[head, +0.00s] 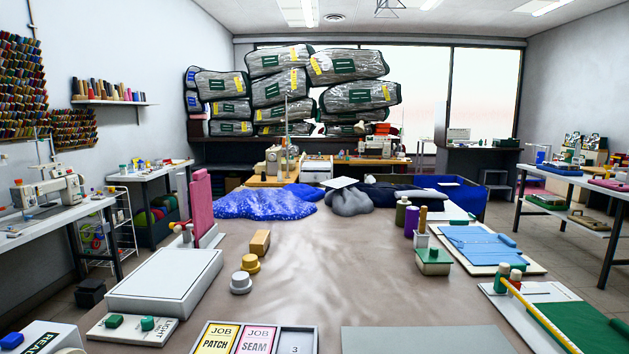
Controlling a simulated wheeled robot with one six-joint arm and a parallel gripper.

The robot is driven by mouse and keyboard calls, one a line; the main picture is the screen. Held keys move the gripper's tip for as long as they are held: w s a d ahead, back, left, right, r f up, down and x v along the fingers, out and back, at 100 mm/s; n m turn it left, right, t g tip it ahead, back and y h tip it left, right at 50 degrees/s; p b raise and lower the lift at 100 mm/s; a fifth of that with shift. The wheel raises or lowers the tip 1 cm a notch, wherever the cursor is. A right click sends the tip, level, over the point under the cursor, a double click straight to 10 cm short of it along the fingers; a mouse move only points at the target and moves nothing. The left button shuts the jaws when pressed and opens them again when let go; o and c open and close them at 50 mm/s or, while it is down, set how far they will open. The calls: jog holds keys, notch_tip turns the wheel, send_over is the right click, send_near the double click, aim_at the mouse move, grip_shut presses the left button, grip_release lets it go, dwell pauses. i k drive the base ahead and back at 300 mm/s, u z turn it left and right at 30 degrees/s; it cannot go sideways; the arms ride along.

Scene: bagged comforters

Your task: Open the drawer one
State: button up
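No drawer marked one can be made out in the head view. A low white box (166,281) with a flat top lies at the left of the large brown table (325,285); I cannot tell whether it has a drawer. At the near edge, a grey-framed holder (316,330) carries a yellow PATCH card (216,340), a pink SEAM card (257,341) and a slot marked 3. My gripper and arm are not in view.
A blue sequined cloth (265,203) and a grey cloth (349,202) lie at the table's far end. Bottles and spools (411,221) and a white board with blue cloth (478,246) stand right. Bagged comforters (345,66) are stacked behind. The table's middle is clear.

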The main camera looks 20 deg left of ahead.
aim_at(305, 177)
jog(key=u, duration=3.25)
jog(key=i, duration=4.8)
jog(key=z, duration=2.85)
jog(key=i, duration=0.3)
jog(key=z, duration=0.05)
